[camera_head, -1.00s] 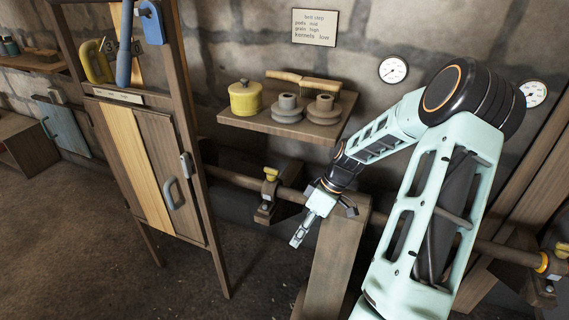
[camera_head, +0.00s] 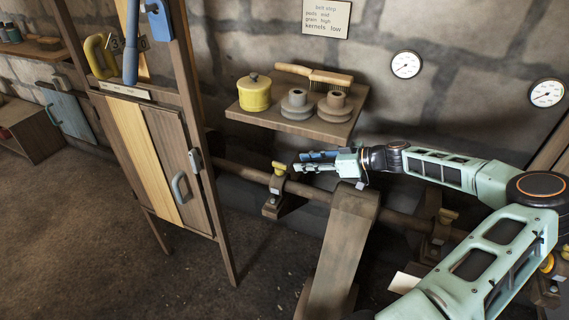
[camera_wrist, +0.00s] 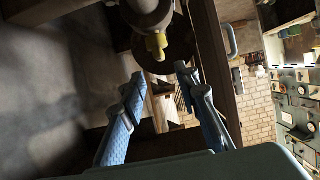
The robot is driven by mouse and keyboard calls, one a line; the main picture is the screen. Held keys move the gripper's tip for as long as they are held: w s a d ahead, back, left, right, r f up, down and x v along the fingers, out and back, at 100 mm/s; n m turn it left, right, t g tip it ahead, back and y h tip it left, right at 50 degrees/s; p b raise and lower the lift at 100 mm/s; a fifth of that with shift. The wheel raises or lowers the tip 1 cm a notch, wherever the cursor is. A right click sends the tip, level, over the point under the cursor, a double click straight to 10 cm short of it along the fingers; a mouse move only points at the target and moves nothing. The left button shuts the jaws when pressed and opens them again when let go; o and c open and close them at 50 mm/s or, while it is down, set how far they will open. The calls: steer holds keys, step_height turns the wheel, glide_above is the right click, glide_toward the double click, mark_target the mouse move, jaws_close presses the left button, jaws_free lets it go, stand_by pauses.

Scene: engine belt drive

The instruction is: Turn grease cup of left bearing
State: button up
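The yellow grease cup (camera_head: 279,168) sits on top of the left bearing (camera_head: 273,191), which holds the horizontal shaft (camera_head: 238,172). My gripper (camera_head: 297,162) is just right of the cup, pointing left toward it, with a small gap between. In the wrist view the yellow cup (camera_wrist: 156,46) appears beyond the fingertips and roughly between their lines. My gripper's two blue-padded fingers (camera_wrist: 160,74) are apart, with nothing held between them.
A wooden shelf (camera_head: 292,128) above holds a yellow pot (camera_head: 254,93), grey pulleys and a brush (camera_head: 315,75). A wooden post (camera_head: 340,250) stands below my gripper. A second bearing's yellow cup (camera_head: 448,215) is to the right. A wooden cabinet (camera_head: 150,150) stands left.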

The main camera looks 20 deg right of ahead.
mark_target(282, 163)
steer(key=x, duration=0.8)
steer(key=shift+b, duration=0.35)
jaws_close()
